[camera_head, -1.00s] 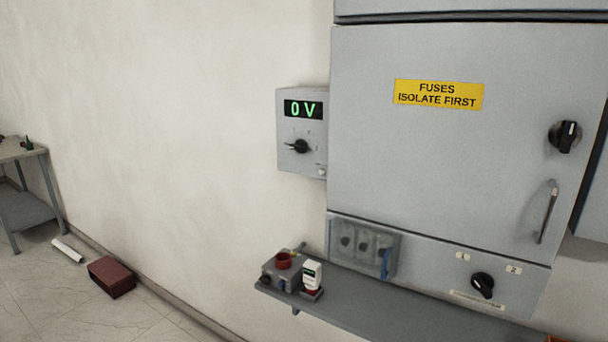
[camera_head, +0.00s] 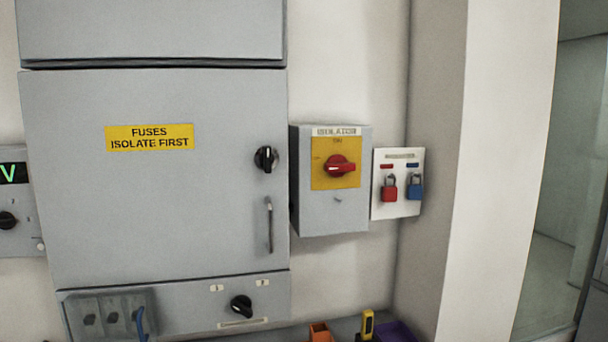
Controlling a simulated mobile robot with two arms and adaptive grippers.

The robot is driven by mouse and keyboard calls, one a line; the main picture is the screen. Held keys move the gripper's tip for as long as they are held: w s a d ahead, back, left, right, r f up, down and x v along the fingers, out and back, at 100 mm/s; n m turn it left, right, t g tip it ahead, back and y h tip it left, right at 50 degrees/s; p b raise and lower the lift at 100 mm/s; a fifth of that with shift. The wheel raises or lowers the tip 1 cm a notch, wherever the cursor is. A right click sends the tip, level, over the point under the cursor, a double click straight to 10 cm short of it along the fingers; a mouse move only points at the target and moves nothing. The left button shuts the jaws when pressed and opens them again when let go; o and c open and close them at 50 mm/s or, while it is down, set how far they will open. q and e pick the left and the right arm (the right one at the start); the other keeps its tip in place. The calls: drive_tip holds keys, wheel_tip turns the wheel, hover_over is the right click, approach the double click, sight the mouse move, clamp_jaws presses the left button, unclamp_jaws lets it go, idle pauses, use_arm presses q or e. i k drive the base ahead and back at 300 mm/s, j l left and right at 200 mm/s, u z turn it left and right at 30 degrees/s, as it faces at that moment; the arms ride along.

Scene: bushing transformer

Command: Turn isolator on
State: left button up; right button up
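The isolator (camera_head: 332,210) is a grey wall box right of the large fuse cabinet. A yellow plate on its front carries a red rotary handle (camera_head: 340,166). Neither of my grippers shows in the head view.
The fuse cabinet (camera_head: 150,220) has a black knob (camera_head: 265,158) and a vertical handle (camera_head: 269,224). A white board (camera_head: 397,205) beside the isolator holds a red padlock (camera_head: 389,188) and a blue padlock (camera_head: 415,188). An orange bin (camera_head: 320,332) and a yellow tool (camera_head: 367,324) sit below.

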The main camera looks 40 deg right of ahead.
sight(337, 165)
drive_tip(key=z, duration=1.5)
